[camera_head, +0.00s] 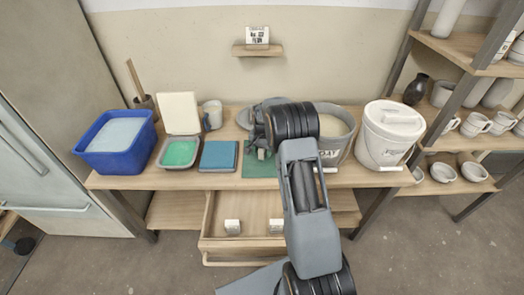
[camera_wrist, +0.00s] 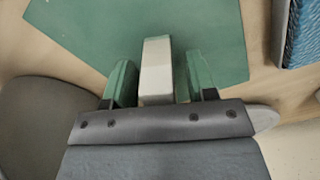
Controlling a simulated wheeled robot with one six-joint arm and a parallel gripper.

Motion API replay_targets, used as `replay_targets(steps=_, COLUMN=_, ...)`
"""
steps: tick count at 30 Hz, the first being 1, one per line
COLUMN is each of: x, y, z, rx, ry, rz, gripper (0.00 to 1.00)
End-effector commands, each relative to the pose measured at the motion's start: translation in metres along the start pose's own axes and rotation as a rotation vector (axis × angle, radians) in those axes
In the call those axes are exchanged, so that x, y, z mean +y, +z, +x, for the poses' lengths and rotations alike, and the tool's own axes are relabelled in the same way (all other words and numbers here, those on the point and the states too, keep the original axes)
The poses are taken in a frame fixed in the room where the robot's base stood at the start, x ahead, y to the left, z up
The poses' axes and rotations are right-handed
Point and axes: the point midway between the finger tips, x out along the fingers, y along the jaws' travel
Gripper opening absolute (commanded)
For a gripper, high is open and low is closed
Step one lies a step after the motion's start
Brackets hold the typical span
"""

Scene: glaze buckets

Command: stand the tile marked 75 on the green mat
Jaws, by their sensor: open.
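A pale tile (camera_wrist: 156,70) shows between my gripper's fingers in the wrist view; it looks upright, seen from above. No number is readable on it. My gripper (camera_wrist: 160,78) is open, with its green fingertips on either side of the tile and a clear gap at the right finger. The green mat (camera_wrist: 190,25) lies beneath, and the tile appears over its near part; the contact itself is hidden. In the head view the mat (camera_head: 258,171) shows on the bench, with my arm covering its right side and most of the gripper.
A blue tile-like slab (camera_head: 218,155) lies left of the mat. A tray of green glaze (camera_head: 180,153) and a blue bucket (camera_head: 118,140) stand further left. A grey bucket (camera_head: 336,145) and a white lidded bucket (camera_head: 388,140) stand right. The open drawer (camera_head: 254,212) holds two small marked blocks.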

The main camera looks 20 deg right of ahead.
Motion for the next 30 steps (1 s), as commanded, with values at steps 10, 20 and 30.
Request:
replay_targets(steps=10, x=0.000, y=-0.001, z=-0.023, rx=0.003, ry=-0.002, rz=0.000, gripper=0.52)
replay_targets(steps=20, x=0.000, y=-0.001, z=-0.086, rx=0.003, ry=-0.002, rz=0.000, gripper=0.52)
replay_targets(steps=30, x=0.000, y=0.004, z=-0.126, rx=0.005, ry=-0.003, rz=-0.011, gripper=0.52)
